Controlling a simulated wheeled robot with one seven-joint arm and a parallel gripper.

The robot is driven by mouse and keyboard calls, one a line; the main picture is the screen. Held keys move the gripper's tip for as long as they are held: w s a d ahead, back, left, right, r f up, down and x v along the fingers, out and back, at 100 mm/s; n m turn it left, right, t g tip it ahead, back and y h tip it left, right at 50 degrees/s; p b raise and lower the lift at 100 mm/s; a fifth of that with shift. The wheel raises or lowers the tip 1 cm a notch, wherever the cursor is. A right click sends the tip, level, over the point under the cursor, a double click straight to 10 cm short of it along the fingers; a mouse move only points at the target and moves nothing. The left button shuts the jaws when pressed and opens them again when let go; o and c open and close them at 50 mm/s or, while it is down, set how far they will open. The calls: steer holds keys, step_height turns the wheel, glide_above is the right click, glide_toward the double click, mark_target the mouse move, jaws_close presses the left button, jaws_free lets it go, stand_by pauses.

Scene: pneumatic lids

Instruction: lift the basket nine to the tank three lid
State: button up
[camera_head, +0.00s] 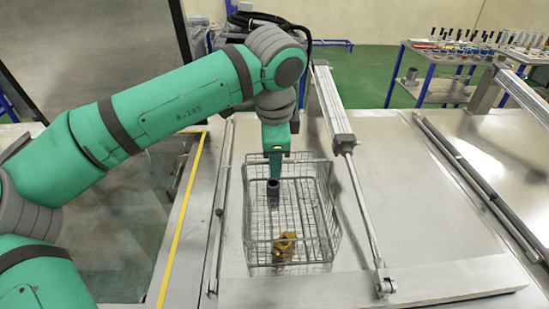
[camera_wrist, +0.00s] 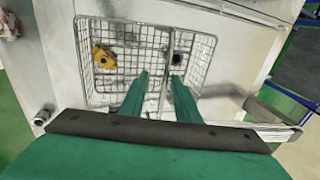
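A wire basket (camera_head: 322,225) sits on a flat metal lid (camera_head: 350,285) in the middle of the head view. It holds a yellow-brass part (camera_head: 284,245) and a small dark cylinder (camera_head: 272,188). The basket also shows in the wrist view (camera_wrist: 120,35), with the brass part (camera_wrist: 103,57) on the left and the dark piece (camera_wrist: 176,59) right of a central bar (camera_wrist: 169,65). My gripper (camera_head: 275,178) points down over the basket's far half. In the wrist view its green fingers (camera_wrist: 160,76) are apart, one on each side of the bar. Contact with it cannot be told.
A gas strut (camera_head: 360,200) runs along the lid right of the basket. Another lid (camera_head: 420,190) with a long bar (camera_head: 465,175) lies to the right. A tank (camera_head: 120,225) with a yellow-striped edge is on the left. Shelves with small items (camera_head: 465,55) stand at the back right.

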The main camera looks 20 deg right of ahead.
steer(key=shift+r, duration=0.1)
steer(key=w+d+v, duration=0.1)
steer(key=w+v, duration=0.1)
steer(key=v, duration=2)
steer(key=shift+w+r, duration=0.3)
steer(key=shift+r, duration=0.25)
